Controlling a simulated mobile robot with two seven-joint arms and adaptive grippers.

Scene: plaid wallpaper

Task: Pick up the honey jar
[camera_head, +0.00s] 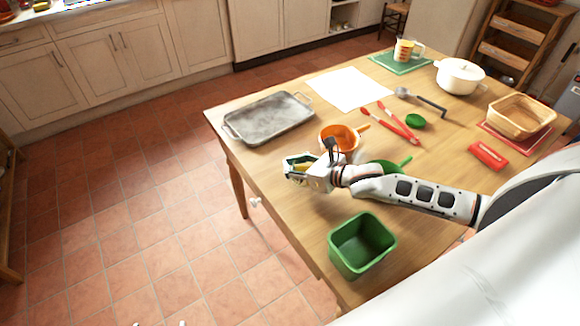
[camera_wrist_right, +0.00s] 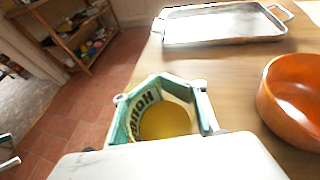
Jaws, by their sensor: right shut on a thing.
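The honey jar (camera_head: 297,161) is at my right gripper (camera_head: 302,171) in the head view, near the left edge of the table, and partly hidden by the gripper. My right gripper (camera_wrist_right: 160,100) is shut on the jar, with a finger on each side. I cannot tell whether the jar touches the table. My left gripper is not clearly in view.
An orange pot (camera_head: 335,133) and a green pan (camera_head: 385,166) are close beside the right gripper. A green bin (camera_head: 345,263) stands at the near edge. A metal tray (camera_head: 268,118), white sheet (camera_head: 350,88), red tongs (camera_head: 400,125) and basket (camera_head: 520,120) lie farther off.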

